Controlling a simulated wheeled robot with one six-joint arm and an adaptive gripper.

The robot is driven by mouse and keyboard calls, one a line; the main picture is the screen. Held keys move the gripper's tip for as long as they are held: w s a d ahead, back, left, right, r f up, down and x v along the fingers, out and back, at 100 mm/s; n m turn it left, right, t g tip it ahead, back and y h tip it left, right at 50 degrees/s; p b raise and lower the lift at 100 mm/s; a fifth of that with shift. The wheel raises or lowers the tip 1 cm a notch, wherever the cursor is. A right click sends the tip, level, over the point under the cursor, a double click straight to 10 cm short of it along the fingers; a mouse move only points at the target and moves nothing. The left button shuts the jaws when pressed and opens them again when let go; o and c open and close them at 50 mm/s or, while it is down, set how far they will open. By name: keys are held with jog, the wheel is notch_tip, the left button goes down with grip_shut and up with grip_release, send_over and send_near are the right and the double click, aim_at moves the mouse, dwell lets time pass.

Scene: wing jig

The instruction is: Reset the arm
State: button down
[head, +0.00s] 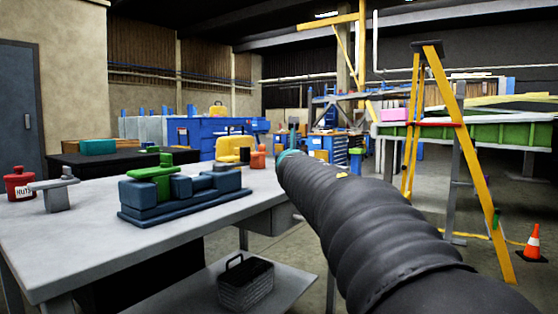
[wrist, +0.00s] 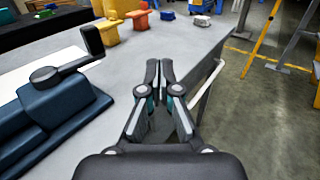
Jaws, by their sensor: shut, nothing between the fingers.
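My arm (head: 350,205) reaches forward from the lower right of the head view, in a black ribbed sleeve. My gripper (wrist: 159,72) shows in the wrist view, its two dark fingertips together with nothing between them. It is over the right part of the grey workbench (wrist: 195,45), touching nothing that I can see. In the head view the gripper is mostly hidden behind the arm's far end.
A blue vise-like block (head: 185,190) with a green part (head: 155,172) sits on the workbench, left of my arm. A red nuts can (head: 18,184) stands far left. A yellow stepladder (head: 465,150) and an orange cone (head: 532,243) stand right. Floor shows between bench and ladder.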

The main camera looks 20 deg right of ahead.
dwell(0.6)
jog(key=s+d+f+m+g+h+p, duration=0.15)
jog(key=s+f+m+g, duration=0.25)
jog(key=s+f+m, duration=0.5)
jog(key=s+d+f+m+g+h, duration=0.1)
jog(key=s+d+f+m+g, duration=0.2)
jog(key=f+m, duration=0.75)
jog(key=s+a+f+m+g+y+p, duration=0.2)
jog(key=s+a+f+m, duration=0.1)
jog(key=s+a+m, duration=0.4)
jog(key=s+a+f+m+g+y+p, duration=0.25)
jog(key=s+a+m, duration=0.2)
jog(key=s, duration=0.45)
jog(key=s+a+m+y+p, duration=0.1)
jog(key=s+a+y+p, duration=0.2)
jog(key=s+a, duration=0.5)
jog(key=s+r+p, duration=0.1)
jog(key=s, duration=0.2)
jog(key=shift+s+a, duration=0.15)
jog(key=shift+s, duration=0.05)
